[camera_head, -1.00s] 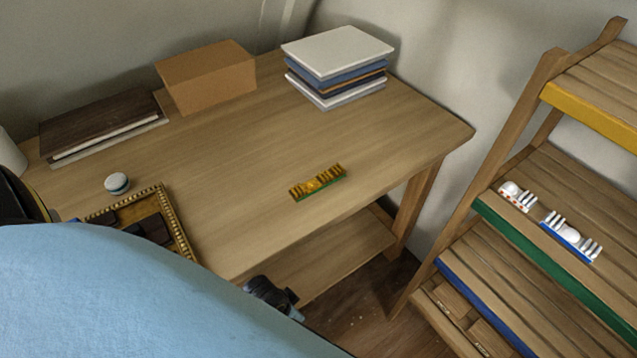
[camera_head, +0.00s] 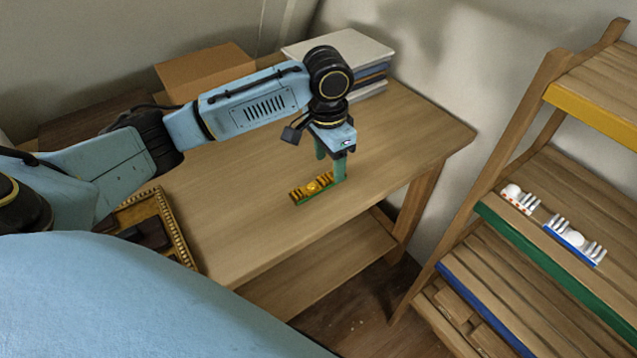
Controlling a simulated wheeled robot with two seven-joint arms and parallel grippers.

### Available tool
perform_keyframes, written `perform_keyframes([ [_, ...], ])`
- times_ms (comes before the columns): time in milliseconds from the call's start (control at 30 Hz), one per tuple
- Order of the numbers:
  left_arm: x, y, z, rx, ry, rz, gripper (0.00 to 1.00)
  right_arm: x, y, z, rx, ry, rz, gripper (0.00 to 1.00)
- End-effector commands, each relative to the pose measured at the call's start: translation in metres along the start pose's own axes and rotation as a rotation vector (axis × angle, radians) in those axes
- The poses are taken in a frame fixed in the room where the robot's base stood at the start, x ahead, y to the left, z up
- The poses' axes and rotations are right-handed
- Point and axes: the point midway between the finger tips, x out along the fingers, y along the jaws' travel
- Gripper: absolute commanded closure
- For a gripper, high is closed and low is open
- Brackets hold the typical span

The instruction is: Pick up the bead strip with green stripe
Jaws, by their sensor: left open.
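The bead strip with green stripe (camera_head: 309,190) lies on the wooden table (camera_head: 250,236), near its front edge. It is gold-brown with a green edge along its front. My left gripper (camera_head: 331,170) points down at the strip's right end, with its green fingers apart. The right end of the strip is partly hidden by the fingers. I cannot tell whether they touch it. My right gripper is not in view.
A gilt-framed tray (camera_head: 178,229) stands at the table's left. A cardboard box (camera_head: 200,70) and a stack of books (camera_head: 360,46) are behind my arm. A wooden shelf (camera_head: 520,263) at right holds two white strips (camera_head: 574,242). The table's right part is clear.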

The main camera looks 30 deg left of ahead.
Motion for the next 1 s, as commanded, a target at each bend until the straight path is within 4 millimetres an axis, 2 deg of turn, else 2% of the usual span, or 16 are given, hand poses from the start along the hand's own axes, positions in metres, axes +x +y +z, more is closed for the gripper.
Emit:
perform_keyframes([
  [33, -0.014, -0.015, -0.001, -0.026, -0.011, -0.012, 0.44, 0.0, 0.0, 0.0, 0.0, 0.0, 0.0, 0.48],
  [100, -0.027, -0.028, -0.001, -0.054, -0.025, -0.016, 0.44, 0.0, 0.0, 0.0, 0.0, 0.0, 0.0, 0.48],
  [200, -0.038, -0.039, 0.001, -0.081, -0.038, -0.015, 0.44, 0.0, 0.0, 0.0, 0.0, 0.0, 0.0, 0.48],
  [267, -0.039, -0.042, 0.001, -0.089, -0.043, -0.015, 0.44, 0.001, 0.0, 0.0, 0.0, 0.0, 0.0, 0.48],
  [367, -0.028, -0.043, 0.003, -0.094, -0.046, -0.013, 0.44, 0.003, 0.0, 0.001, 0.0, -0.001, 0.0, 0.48],
  [600, 0.019, -0.043, 0.004, -0.092, -0.045, -0.013, 0.44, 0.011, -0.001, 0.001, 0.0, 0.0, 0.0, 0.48],
  [700, 0.032, -0.043, 0.005, -0.092, -0.044, -0.012, 0.44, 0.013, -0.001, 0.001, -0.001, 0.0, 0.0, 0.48],
  [867, 0.041, -0.043, 0.005, -0.091, -0.042, -0.013, 0.44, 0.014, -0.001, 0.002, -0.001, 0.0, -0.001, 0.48],
  [1000, 0.059, -0.041, 0.008, -0.09, -0.044, -0.014, 0.44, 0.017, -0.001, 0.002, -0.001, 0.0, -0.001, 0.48],
])
